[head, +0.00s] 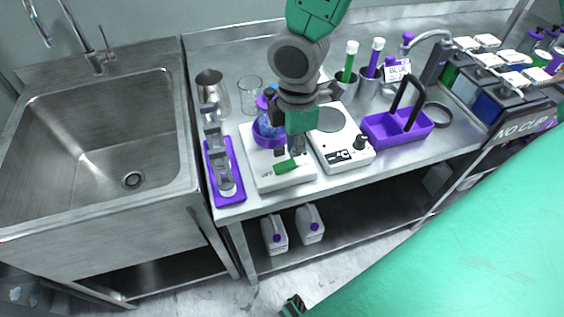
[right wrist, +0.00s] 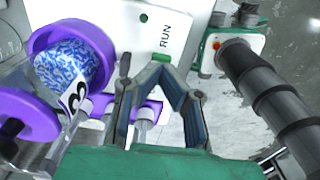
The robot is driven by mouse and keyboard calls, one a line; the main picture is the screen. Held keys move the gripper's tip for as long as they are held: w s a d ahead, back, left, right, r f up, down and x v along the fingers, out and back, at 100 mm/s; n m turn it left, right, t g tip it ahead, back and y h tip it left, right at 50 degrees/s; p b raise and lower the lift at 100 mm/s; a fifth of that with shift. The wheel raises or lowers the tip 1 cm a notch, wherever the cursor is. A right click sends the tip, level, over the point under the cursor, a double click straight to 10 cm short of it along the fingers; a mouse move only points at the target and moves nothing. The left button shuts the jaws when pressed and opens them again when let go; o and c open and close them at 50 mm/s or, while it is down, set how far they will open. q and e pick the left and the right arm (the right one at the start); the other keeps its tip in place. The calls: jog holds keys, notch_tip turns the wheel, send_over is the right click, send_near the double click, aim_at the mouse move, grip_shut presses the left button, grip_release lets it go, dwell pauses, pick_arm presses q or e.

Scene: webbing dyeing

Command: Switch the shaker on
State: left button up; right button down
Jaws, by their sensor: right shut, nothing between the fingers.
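The shaker (head: 262,176) is a white box on the steel bench with a purple ring holder (head: 264,134) on top. A flask with blue-patterned contents (right wrist: 72,66) sits in that holder. In the right wrist view the shaker's panel (right wrist: 145,25) shows the word RUN near the green switch (right wrist: 162,57). My right gripper (head: 297,152) is shut and empty, its tips just above or at the switch; contact cannot be told. My left gripper is not identifiable.
A purple tray (head: 238,192) with metal clips stands left of the shaker. A white hotplate (head: 355,160) stands close on its right. A purple carrier (head: 424,130) is further right, a glass beaker (head: 250,93) and steel jug (head: 214,92) behind. A sink (head: 95,160) is left.

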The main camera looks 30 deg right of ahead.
aim_at(285, 167)
jog(key=shift+d, duration=0.15)
jog(key=shift+a+r, duration=0.1)
jog(key=shift+a, duration=0.6)
pick_arm(q)
jog(key=shift+d+f, duration=0.15)
pick_arm(e)
jog(key=shift+d+f, duration=0.45)
jog(key=shift+d, duration=0.1)
jog(key=shift+a, duration=0.1)
pick_arm(q)
jog(key=shift+a+f+b, duration=0.25)
jog(key=shift+a+b, duration=0.1)
jog(key=shift+a, duration=0.05)
pick_arm(e)
jog(key=shift+a+f, duration=0.2)
jog(key=shift+a, duration=0.15)
pick_arm(q)
jog(key=shift+d+f, duration=0.1)
jog(key=shift+d, duration=0.2)
pick_arm(e)
jog(key=shift+d+f, duration=0.35)
jog(key=shift+f, duration=0.05)
pick_arm(q)
jog(key=shift+a+f+b, duration=0.2)
jog(key=shift+b, duration=0.15)
pick_arm(e)
jog(key=shift+a+f, duration=0.2)
jog(key=shift+f, duration=0.05)
